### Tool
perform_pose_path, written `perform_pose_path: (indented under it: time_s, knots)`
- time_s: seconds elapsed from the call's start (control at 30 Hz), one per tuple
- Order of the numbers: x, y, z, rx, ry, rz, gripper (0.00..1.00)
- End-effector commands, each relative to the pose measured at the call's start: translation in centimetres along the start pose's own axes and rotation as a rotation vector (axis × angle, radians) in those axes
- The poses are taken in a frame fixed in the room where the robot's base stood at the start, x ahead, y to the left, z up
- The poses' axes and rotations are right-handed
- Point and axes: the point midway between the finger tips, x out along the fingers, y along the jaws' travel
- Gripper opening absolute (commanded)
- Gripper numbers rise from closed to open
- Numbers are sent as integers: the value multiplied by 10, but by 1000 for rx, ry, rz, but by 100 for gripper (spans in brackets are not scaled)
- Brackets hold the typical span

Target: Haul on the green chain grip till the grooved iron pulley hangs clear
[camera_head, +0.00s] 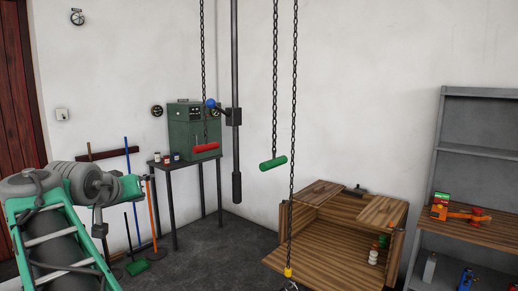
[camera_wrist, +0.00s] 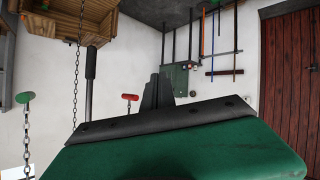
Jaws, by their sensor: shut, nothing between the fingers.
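The green chain grip (camera_head: 273,163) hangs level on a black chain (camera_head: 276,80) in the middle of the head view. It also shows at the left edge of the wrist view (camera_wrist: 24,97). Another chain (camera_head: 293,130) runs down to a yellow fitting (camera_head: 288,272), with a metal piece below it cut off by the frame edge. I cannot make out a grooved pulley for certain. My gripper (camera_wrist: 157,92) is shut and empty in the wrist view, well apart from the green grip. My arm is at the left in the head view, away from the chains.
A red grip (camera_head: 206,147) hangs on its own chain before a green machine (camera_head: 194,127) on a table. A dark vertical pole (camera_head: 235,60) stands between the chains. An open wooden crate (camera_head: 330,258) lies below; a grey shelf (camera_head: 476,125) stands right.

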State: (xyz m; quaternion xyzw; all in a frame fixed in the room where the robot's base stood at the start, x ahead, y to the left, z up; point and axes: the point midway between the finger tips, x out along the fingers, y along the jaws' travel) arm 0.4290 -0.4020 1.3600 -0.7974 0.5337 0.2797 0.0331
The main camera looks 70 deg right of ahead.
Motion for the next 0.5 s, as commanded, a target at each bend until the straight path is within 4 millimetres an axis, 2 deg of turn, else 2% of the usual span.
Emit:
perform_pose_path:
  time_s: [0.03, 0.07, 0.1, 0.2, 0.3, 0.33, 0.4, 0.5]
  knots:
    - [9, 54, -36, 75, 30, 138, 0]
    - [11, 86, -50, 114, 46, 222, 0]
    - [11, 127, -64, 165, 61, 330, 0]
    - [1, 212, -77, 269, 75, 564, 0]
    - [-13, 261, -74, 333, 71, 711, 0]
    - [-16, 270, -73, 344, 69, 736, 0]
    - [-20, 278, -71, 357, 67, 767, 0]
    - [-21, 279, -70, 359, 67, 770, 0]
